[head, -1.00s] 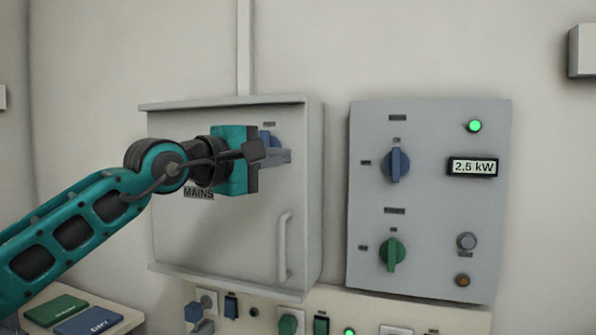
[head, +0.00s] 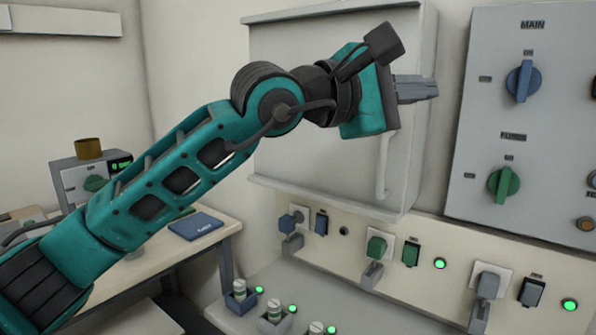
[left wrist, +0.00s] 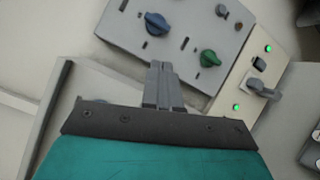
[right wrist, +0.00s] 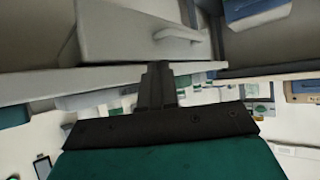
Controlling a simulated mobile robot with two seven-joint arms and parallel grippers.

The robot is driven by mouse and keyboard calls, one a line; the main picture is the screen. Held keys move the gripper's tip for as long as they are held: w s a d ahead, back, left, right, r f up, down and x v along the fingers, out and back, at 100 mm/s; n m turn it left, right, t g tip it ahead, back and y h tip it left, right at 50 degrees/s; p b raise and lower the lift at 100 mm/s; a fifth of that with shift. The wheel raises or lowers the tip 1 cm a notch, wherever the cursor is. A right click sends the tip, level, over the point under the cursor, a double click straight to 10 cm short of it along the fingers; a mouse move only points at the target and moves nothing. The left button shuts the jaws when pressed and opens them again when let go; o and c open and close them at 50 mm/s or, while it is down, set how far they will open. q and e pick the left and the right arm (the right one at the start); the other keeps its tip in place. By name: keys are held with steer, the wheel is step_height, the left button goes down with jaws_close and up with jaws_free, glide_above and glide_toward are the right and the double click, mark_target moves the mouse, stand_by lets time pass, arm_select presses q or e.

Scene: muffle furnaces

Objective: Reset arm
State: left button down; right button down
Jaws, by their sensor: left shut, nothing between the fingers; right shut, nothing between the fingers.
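My left gripper (head: 418,88) is shut and empty in the head view, in front of the upper right part of a grey wall cabinet (head: 300,165). Its arm comes in from the left and hides much of the cabinet front. In the left wrist view the shut fingers of the left gripper (left wrist: 162,85) point toward a grey panel with a blue knob (left wrist: 157,24) and a green knob (left wrist: 209,58). My right gripper (right wrist: 155,85) shows only in the right wrist view, shut and empty, below a pale box with a handle (right wrist: 140,30).
The grey control panel (head: 560,130) is on the wall at the right. Below runs a socket strip (head: 340,247) with plugs, switches and green lights. A table (head: 150,252) with a blue folder (head: 196,226) and a small device (head: 72,182) stands at the left.

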arm_select(q)
steer(key=w+a+f+m+t+y+p, duration=0.25)
steer(key=a+f+m+t, duration=0.35)
steer(key=a+f+m, duration=0.65)
steer(key=w+a+f+m+t+y+p, duration=0.1)
steer(key=a+f+m+t+y, duration=0.45)
steer(key=f+m, duration=1.05)
steer(key=s+a+f+n+g+y, duration=0.2)
steer(key=s+a+f+n+y, duration=0.4)
steer(key=a+f+n, duration=0.6)
steer(key=s+a+f+n+g, duration=0.2)
steer(key=s+f, duration=0.5)
steer(key=s+a+f+n+g+y+p, duration=0.1)
steer(key=s+a+f+n+g, duration=0.1)
steer(key=s+f, duration=0.4)
steer(key=shift+s+f+n+g, duration=0.35)
steer(key=shift+s+n+g, duration=0.35)
steer(key=shift+s, duration=0.3)
arm_select(e)
steer(key=d+r, duration=0.1)
steer(key=s+r, duration=0.1)
steer(key=shift+d+r+h, duration=0.35)
steer(key=shift+r+h, duration=0.05)
steer(key=c, duration=1.8)
jaws_free()
steer(key=shift+c, duration=0.2)
